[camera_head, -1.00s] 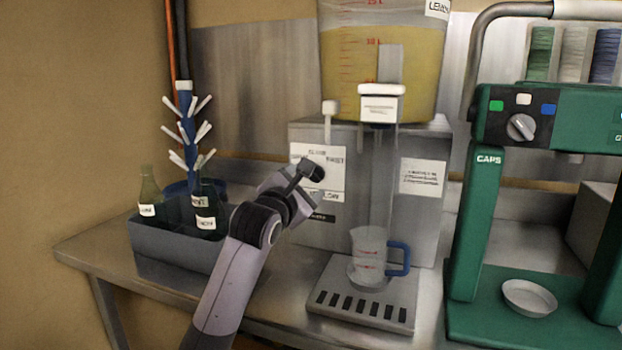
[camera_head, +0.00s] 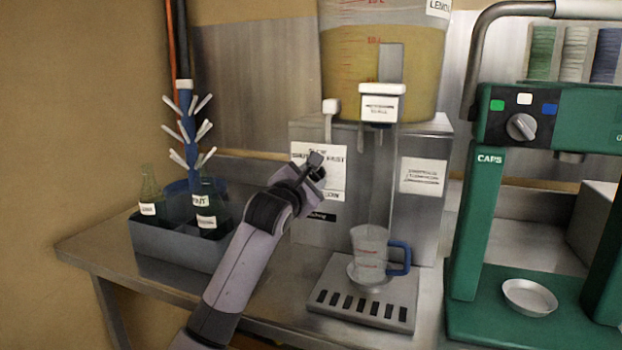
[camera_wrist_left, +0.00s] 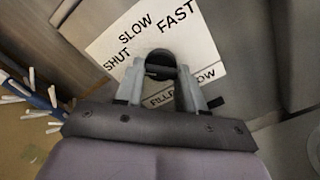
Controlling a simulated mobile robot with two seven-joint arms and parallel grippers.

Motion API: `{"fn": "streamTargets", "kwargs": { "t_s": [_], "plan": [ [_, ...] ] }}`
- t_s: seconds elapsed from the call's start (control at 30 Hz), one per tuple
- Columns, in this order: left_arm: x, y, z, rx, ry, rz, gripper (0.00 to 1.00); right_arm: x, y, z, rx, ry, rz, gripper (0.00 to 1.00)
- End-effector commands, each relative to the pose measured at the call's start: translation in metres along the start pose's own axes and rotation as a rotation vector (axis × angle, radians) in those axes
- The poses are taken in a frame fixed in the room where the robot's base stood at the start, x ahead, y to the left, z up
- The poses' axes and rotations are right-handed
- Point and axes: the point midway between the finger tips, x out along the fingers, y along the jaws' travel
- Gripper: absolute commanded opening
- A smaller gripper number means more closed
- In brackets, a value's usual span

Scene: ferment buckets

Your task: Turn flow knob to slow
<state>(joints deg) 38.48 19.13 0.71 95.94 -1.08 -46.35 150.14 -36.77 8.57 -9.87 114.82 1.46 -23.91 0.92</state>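The flow knob (camera_wrist_left: 160,64) is dark and round, on a white label (camera_wrist_left: 112,48) reading SHUT, SLOW and FAST. In the left wrist view the label is tilted, its words rising to the right. My left gripper (camera_wrist_left: 160,72) has one finger at each side of the knob, close against it, and appears shut on it. Where the knob points cannot be made out. In the head view my left gripper (camera_head: 314,166) is in front of the label (camera_head: 333,180) on the grey filler's front and partly covers it. My right gripper is not in view.
A measuring jug (camera_head: 369,247) with a blue handle stands on the drip tray (camera_head: 345,320) below the filler. A crate (camera_head: 165,250) with bottles is left of my arm. A green CAPS machine (camera_head: 466,220) stands at the right. A bucket of yellow liquid (camera_head: 345,60) sits above.

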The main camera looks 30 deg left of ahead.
Motion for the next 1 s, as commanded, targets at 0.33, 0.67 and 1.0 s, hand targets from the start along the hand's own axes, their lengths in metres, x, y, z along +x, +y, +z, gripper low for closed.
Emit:
{"fn": "streamTargets", "kwargs": {
  "t_s": [0.33, 0.67, 1.0],
  "plan": [
    [0.0, 0.001, 0.001, 0.04, 0.002, -0.003, 0.08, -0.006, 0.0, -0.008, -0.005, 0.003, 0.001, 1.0],
    [0.0, 0.002, 0.003, 0.208, 0.003, -0.004, 0.08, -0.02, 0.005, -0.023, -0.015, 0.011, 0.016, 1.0],
    [0.0, 0.003, 0.003, 0.475, 0.002, -0.003, 0.08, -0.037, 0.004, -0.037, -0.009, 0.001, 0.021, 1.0]
  ]
}}
